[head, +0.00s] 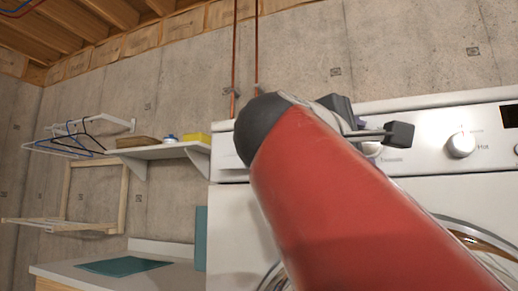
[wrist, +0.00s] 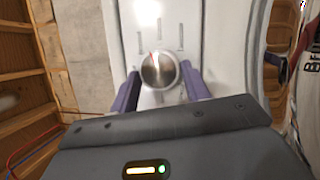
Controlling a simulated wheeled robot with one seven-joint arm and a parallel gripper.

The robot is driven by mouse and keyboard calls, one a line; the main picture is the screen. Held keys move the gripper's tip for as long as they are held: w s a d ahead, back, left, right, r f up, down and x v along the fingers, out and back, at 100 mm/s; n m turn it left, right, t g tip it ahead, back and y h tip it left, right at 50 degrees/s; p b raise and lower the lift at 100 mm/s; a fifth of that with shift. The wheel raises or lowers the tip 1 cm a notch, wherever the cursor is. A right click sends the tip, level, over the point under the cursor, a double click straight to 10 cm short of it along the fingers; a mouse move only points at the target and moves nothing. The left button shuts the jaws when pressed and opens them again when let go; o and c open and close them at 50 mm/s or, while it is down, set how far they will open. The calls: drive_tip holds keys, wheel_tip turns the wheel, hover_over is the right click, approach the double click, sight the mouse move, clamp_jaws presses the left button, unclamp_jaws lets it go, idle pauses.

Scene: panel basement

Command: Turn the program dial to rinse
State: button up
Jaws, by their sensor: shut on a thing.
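The program dial (wrist: 158,66) is a round silver knob on the washer's white panel. In the wrist view its red pointer mark points up and slightly left, and small labels around it are too blurred to read. My gripper (wrist: 159,75) has its two purple fingers on either side of the dial, shut on it. In the head view only a sliver of this dial (head: 372,149) shows beneath the gripper, and my red arm covers much of the washer (head: 228,225).
A second knob (head: 460,145) marked "Hot" sits to the right on the panel, near a dark display (head: 510,115). A wall shelf (head: 165,151) with small items and a drying rack (head: 95,195) are at left. A counter (head: 60,272) with a teal cloth (head: 124,266) stands below.

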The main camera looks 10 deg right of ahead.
drive_tip(key=shift+s+d+r+m+g+y+p, duration=0.1)
drive_tip(key=shift+r+m+g+y+p, duration=0.25)
drive_tip(key=shift+m+y, duration=1.35)
drive_tip(key=shift+w+d+r+m+g+y+p, duration=0.15)
drive_tip(key=shift+m+y+p, duration=0.3)
drive_tip(key=shift+m, duration=2.5)
drive_tip(key=shift+s+a+r+m+g+y+p, duration=0.2)
drive_tip(key=shift+m+y+p, duration=0.55)
drive_tip(key=shift+m, duration=1.6)
drive_tip(key=shift+d, duration=0.2)
drive_tip(key=o, duration=1)
